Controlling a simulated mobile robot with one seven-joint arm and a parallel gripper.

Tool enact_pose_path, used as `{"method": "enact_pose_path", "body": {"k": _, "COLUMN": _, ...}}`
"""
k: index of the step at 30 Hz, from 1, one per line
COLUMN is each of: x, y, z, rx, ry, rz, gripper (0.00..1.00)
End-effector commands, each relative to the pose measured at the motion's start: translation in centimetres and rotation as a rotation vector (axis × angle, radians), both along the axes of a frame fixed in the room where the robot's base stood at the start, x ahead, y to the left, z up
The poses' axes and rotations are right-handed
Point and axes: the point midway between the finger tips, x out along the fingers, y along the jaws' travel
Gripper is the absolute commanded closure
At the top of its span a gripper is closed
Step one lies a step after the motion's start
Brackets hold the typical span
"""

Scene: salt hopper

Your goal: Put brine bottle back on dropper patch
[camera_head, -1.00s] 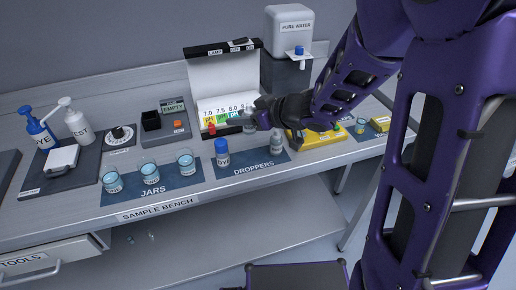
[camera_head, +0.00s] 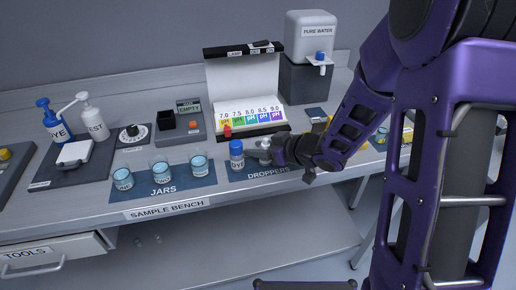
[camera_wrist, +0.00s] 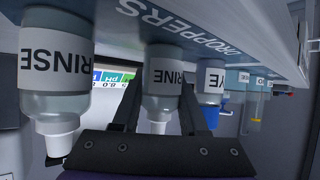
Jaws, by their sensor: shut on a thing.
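The brine bottle (camera_wrist: 162,78), clear with a white label partly reading "RINE" and a white cap, is between the fingers of my gripper (camera_wrist: 163,92) in the wrist view, which is upside down. My gripper (camera_head: 272,152) is shut on it, over the right part of the blue dropper patch (camera_head: 238,177). The bottle looks upright, its base at or just above the patch (camera_wrist: 205,28); I cannot tell if it touches. The rinse bottle (camera_wrist: 55,75) stands on one side, and the blue-capped dye dropper (camera_wrist: 212,85) on the other. The dye dropper also shows in the head view (camera_head: 237,156).
The jars patch (camera_head: 160,196) with three jars lies left of the dropper patch. The pH chart box (camera_head: 245,95) stands behind it, and the pure water dispenser (camera_head: 310,45) at the back. Bare bench shows in front of the chart box.

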Motion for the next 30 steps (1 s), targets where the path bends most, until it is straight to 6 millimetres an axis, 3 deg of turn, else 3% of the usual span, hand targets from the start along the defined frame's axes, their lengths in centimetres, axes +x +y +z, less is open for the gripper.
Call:
{"method": "enact_pose_path", "body": {"k": 1, "x": 0.0, "y": 0.0, "z": -0.3, "rx": 0.001, "ry": 0.001, "rz": 0.0, "gripper": 1.0}}
{"method": "enact_pose_path", "body": {"k": 2, "x": 0.0, "y": 0.0, "z": -0.3, "rx": 0.001, "ry": 0.001, "rz": 0.0, "gripper": 0.55}}
{"method": "enact_pose_path", "body": {"k": 7, "x": 0.0, "y": 0.0, "z": -0.2, "rx": 0.0, "ry": 0.0, "rz": 0.0, "gripper": 0.27}}
{"method": "enact_pose_path", "body": {"k": 18, "x": -0.1, "y": -0.2, "z": 0.4, "rx": 0.0, "ry": 0.0, "rz": -0.001, "gripper": 0.27}}
{"method": "enact_pose_path", "body": {"k": 30, "x": -4.5, "y": -5.5, "z": 4.4, "rx": 0.0, "ry": -0.002, "rz": -0.005, "gripper": 0.27}}
